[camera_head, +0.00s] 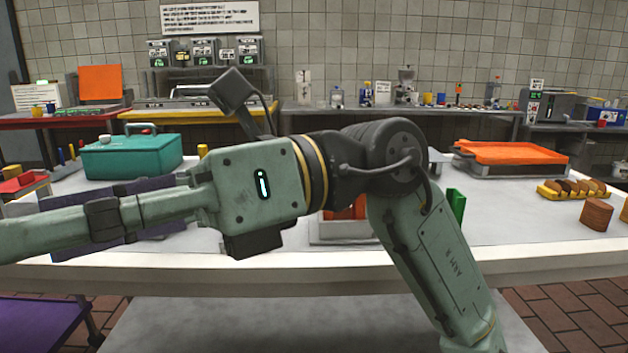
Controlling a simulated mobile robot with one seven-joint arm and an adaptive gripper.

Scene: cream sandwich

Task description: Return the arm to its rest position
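My arm (430,255) rises from the bottom right, bends at a dark joint (385,155) and stretches left above the white table. A pale green block with a lit display sits in the middle of the picture, with a small dark camera-like box raised above it. Beyond the block, my gripper (110,220) reaches out past the left edge of the picture. Its fingertips are not shown, so I cannot tell whether it is open or shut or holds anything. My arm hides part of the tabletop behind it.
The white table (560,256) holds a teal box (132,157), a purple mat (75,249) largely behind my arm, a grey tray (340,230), an orange tray (510,153), a row of brown slices (574,189) and a brown stack (597,215). The table's front right is clear.

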